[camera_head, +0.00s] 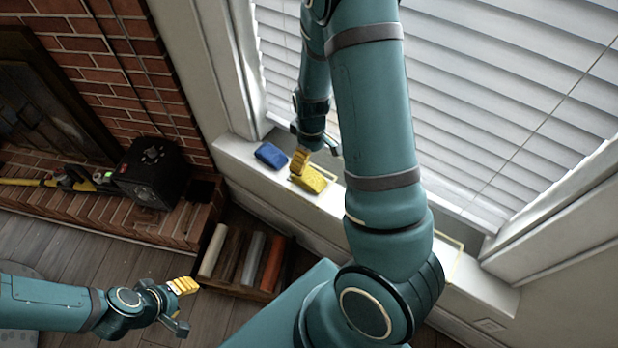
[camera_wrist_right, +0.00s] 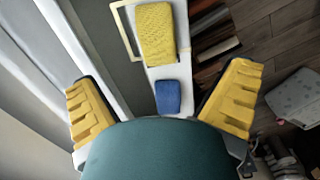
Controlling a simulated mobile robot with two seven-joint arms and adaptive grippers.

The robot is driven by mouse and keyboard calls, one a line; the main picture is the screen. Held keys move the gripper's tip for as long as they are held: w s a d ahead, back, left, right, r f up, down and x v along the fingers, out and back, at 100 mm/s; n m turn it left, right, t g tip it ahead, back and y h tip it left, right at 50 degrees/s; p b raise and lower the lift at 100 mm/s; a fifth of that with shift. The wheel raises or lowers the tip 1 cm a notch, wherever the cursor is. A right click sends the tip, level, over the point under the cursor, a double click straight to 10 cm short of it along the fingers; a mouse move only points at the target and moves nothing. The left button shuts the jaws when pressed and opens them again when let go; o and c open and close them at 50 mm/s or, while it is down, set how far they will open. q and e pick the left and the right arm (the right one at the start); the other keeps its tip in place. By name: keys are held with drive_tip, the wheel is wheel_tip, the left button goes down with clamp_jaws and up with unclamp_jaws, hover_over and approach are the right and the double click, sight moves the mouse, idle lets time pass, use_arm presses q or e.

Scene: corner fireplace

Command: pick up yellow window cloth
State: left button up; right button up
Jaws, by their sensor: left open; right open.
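The yellow window cloth (camera_head: 313,182) lies on the white windowsill, just right of the blue cloth (camera_head: 270,156). My right gripper (camera_head: 318,158) is open above the sill close to the yellow cloth. One yellow finger partly covers the cloth in the head view. In the right wrist view, the yellow cloth (camera_wrist_right: 156,33) lies at the top, beyond the open fingers of my right gripper (camera_wrist_right: 162,82), with nothing held. The blue cloth (camera_wrist_right: 168,97) lies nearer, between the fingers. My left gripper (camera_head: 186,305) is open and empty, low at the left, far from the cloth.
The windowsill (camera_head: 240,152) is narrow, with closed white blinds (camera_head: 500,95) behind it. A thin yellow outline (camera_head: 452,243) shows on the sill. Below stands a box of colored rolls (camera_head: 273,263). A brick fireplace ledge (camera_head: 110,215) with a black box (camera_head: 153,172) is at left.

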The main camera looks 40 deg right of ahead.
drive_tip(key=b, duration=0.1)
hover_over(309, 175)
drive_tip(key=f, duration=0.3)
drive_tip(key=s+f, duration=0.1)
drive_tip(key=f, duration=0.1)
drive_tip(key=shift+f, duration=0.8)
drive_tip(key=shift+w+f+b, duration=0.15)
drive_tip(key=shift+f+b, duration=0.2)
drive_tip(key=shift+f, duration=0.55)
drive_tip(key=shift+w+f+b, duration=0.2)
drive_tip(key=shift+f+b, duration=0.2)
drive_tip(key=shift+f, duration=0.55)
drive_tip(key=shift+w+f+b, duration=0.15)
drive_tip(key=shift+f+b, duration=0.2)
drive_tip(key=shift+f, duration=0.55)
drive_tip(key=shift+r, duration=0.1)
drive_tip(key=c, duration=1.1)
